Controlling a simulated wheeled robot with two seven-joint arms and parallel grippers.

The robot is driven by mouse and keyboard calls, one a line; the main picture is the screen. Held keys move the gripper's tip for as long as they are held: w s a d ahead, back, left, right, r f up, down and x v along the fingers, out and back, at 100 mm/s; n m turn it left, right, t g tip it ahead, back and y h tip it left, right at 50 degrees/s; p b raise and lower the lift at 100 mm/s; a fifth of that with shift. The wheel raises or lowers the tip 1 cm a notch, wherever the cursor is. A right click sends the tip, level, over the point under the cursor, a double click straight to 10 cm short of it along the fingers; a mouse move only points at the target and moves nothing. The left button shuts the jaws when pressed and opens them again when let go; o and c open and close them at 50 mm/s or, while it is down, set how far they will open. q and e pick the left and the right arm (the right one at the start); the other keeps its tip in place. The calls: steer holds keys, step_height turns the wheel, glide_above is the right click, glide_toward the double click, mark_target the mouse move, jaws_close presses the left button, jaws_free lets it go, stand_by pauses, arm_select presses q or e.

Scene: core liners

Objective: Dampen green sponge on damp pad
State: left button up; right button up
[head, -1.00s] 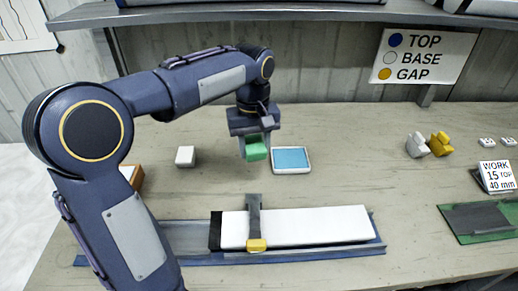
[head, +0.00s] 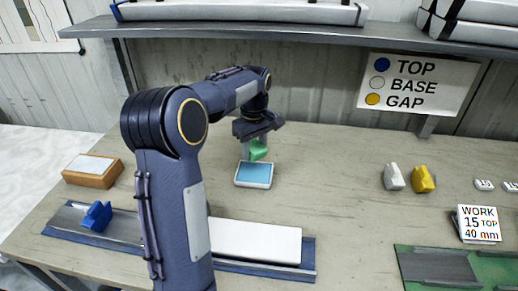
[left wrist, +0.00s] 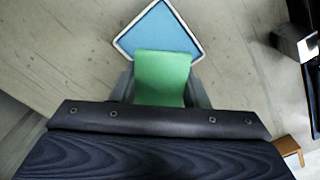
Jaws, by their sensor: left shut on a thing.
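The green sponge (head: 258,149) is held in my left gripper (head: 252,148), which is shut on it. The sponge is tilted and sits just above the far edge of the damp pad (head: 254,174), a blue pad in a white tray on the table. In the left wrist view the sponge (left wrist: 162,78) is between the two fingers and overlaps the near corner of the pad (left wrist: 158,34). I cannot tell whether the sponge touches the pad. My right gripper is not in view.
A metal channel (head: 265,267) with a long white core crosses the front, partly behind my left arm. A blue clip (head: 96,216) is on its left end. White (head: 393,177) and yellow (head: 423,179) pieces stand right. The table between is clear.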

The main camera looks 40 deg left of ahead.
mark_target(255, 173)
arm_select(q)
steer(key=shift+f+b, duration=2.45)
steer(key=shift+f, duration=0.3)
steer(key=shift+f, duration=0.5)
steer(key=shift+s, duration=0.1)
stand_by(0.4)
step_height(255, 173, up, 7)
steer(key=p, duration=0.7)
stand_by(0.8)
